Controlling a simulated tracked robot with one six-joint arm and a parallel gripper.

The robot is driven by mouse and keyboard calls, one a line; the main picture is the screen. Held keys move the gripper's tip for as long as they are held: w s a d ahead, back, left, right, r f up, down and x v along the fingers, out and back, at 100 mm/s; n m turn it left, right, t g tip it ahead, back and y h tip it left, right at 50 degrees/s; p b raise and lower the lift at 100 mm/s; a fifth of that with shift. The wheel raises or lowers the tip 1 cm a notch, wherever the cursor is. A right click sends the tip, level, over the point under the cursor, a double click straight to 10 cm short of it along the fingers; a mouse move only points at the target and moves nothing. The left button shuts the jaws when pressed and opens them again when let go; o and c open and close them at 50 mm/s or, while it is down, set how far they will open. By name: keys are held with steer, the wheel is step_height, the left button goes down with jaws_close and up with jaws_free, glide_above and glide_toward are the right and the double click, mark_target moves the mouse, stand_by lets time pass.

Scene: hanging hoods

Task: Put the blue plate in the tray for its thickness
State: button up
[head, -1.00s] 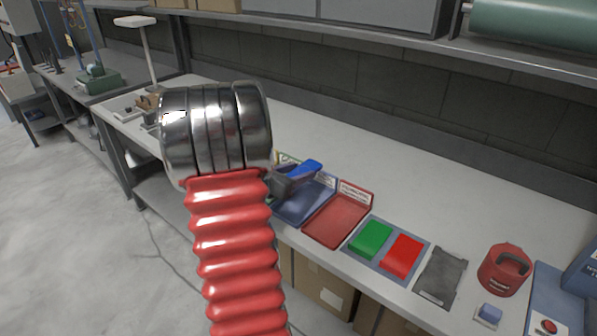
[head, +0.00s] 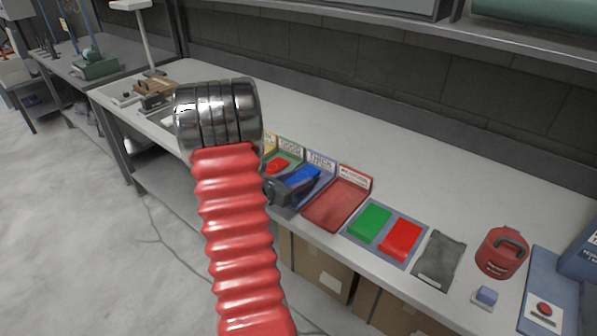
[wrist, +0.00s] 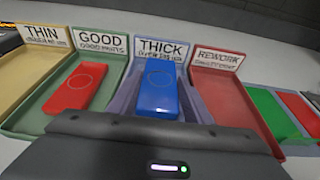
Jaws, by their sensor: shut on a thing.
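The blue plate (head: 303,177) is held by its near end in my gripper (head: 284,189). In the wrist view the blue plate (wrist: 158,88) points away from me, inside the outline of the blue-grey tray (wrist: 196,98) labelled THICK. My gripper (wrist: 160,119) is shut on the plate, and its dark body covers the near part of that tray. In the head view the plate shows over the THICK tray (head: 321,188). I cannot tell whether the plate touches the tray floor.
A yellow THIN tray (wrist: 22,72) and a green GOOD tray (wrist: 51,121) holding a red plate (wrist: 76,86) stand to the left. An empty red REWORK tray (head: 337,204) stands right. Green (head: 370,223) and red (head: 401,239) plates lie beyond it on a mat.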

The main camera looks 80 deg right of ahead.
steer(key=shift+f, duration=0.9)
steer(key=shift+w+f, duration=0.15)
steer(key=shift+f, duration=0.3)
stand_by(0.6)
steer(key=o, duration=1.2)
steer(key=shift+o, duration=0.2)
steer(key=shift+a, duration=0.15)
steer(key=v, duration=1.3)
steer(key=shift+a, duration=0.3)
steer(key=shift+w, duration=0.15)
